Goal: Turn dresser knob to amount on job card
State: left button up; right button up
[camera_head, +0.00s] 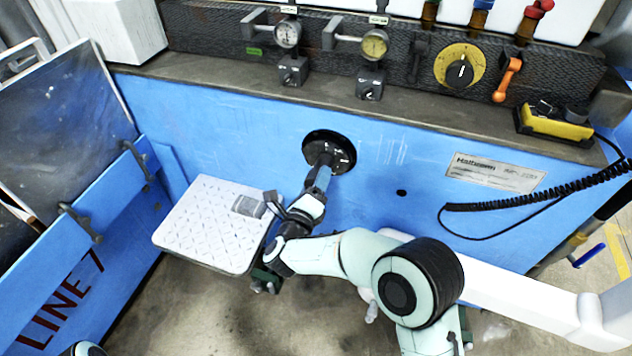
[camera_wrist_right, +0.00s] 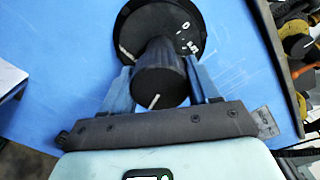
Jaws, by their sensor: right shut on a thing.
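The dresser knob (camera_wrist_right: 160,72) is a black ribbed knob with a white line on its face, seen in the right wrist view. It sits on a round black dial plate (camera_wrist_right: 203,18) with white marks, too small to read surely. In the head view the dial plate (camera_head: 345,150) is on the blue machine front, and the knob is mostly hidden by my gripper. My right gripper (camera_head: 322,178) is shut on the knob, with one blue finger on each side in the right wrist view (camera_wrist_right: 160,85). I cannot make out a job card. My left gripper is not in view.
A white tread-patterned plate (camera_head: 195,225) juts out below left of the dial. Above is a ledge with two gauges (camera_head: 288,36), a yellow dial (camera_head: 460,68) and a yellow box (camera_head: 553,122). A black coiled cable (camera_head: 540,190) hangs at right.

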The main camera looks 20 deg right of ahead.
jog(key=shift+a, duration=0.1)
jog(key=o, duration=1.1)
jog(key=shift+c, duration=0.2)
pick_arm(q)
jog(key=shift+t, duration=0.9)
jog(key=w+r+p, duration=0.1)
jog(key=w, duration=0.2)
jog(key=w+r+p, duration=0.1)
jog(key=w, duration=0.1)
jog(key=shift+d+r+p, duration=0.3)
pick_arm(e)
jog(key=v, duration=1.3)
jog(key=shift+s+a, duration=0.1)
jog(key=shift+s, duration=0.05)
